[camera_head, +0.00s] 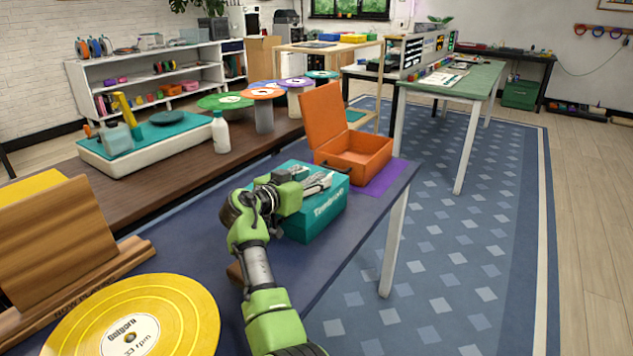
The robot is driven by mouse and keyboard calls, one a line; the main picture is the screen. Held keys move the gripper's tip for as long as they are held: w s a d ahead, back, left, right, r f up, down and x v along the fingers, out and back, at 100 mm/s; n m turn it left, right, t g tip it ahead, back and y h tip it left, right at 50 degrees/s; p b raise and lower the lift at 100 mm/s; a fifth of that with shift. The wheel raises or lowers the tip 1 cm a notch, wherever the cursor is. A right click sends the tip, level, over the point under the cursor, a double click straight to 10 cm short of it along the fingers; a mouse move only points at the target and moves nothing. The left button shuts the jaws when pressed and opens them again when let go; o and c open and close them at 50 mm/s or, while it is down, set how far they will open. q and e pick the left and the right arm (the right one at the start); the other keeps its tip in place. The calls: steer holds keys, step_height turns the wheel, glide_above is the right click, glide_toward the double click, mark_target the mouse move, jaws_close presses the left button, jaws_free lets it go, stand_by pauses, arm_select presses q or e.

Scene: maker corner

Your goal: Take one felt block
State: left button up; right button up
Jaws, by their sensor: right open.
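My right gripper (318,181) reaches in from the bottom over a teal box (325,208) with white lettering on its front. The gripper is open, its grey fingers pointing right above the box top. I cannot tell whether it touches the box. My green arm and gripper hide part of the box's left side and top. I cannot make out a felt block in this view; the lettering is too small to read surely. My left gripper is not in view.
An orange case (352,155) with its lid up stands behind the teal box on a purple mat (386,178). A yellow record (135,318) and a wooden stand (70,245) are at the lower left. A white bottle (220,133) stands further back. The table's right edge is close.

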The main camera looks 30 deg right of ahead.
steer(key=shift+a, duration=0.1)
steer(key=shift+c, duration=1.1)
steer(key=c, duration=0.7)
